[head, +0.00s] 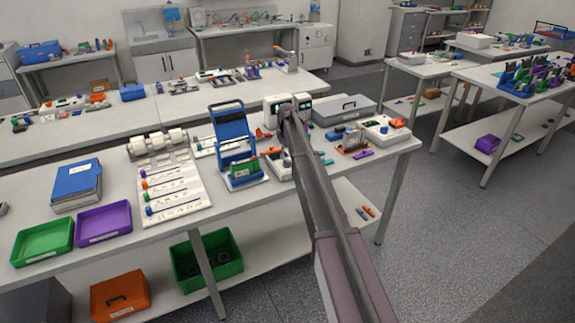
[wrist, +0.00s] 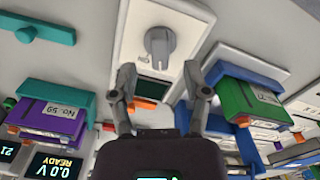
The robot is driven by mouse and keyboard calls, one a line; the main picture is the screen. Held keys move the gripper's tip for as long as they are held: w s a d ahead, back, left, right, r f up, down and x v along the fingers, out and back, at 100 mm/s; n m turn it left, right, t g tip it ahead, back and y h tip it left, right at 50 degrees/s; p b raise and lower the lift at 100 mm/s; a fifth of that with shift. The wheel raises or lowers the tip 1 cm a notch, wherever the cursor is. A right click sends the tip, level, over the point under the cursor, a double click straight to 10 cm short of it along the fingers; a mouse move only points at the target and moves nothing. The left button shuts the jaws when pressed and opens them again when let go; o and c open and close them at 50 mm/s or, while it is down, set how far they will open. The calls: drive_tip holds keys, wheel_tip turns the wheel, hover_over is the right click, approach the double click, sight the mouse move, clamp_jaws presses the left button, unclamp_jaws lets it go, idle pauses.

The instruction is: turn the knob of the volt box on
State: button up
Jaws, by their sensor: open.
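The volt box (wrist: 128,42) is a white box in the wrist view, with a grey round knob (wrist: 160,45) on its face and a small dark display below the knob. A small mark sits at the knob's lower left, too small to read surely. My gripper (wrist: 159,75) is open and empty. Its two fingertips are spread left and right, below the knob in the picture and apart from it. In the head view my arm reaches over the near bench and hides my gripper and the knob.
In the wrist view, a purple block (wrist: 47,117) in a teal holder is at left and a green block (wrist: 247,98) in a blue holder at right. A lit readout (wrist: 62,168) says 0.0 V READY. In the head view, a blue frame (head: 230,125) stands left of my arm.

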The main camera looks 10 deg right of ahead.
sight(287, 160)
drive_tip(key=shift+f+b, duration=1.4)
drive_tip(key=shift+f, duration=0.3)
clamp_jaws()
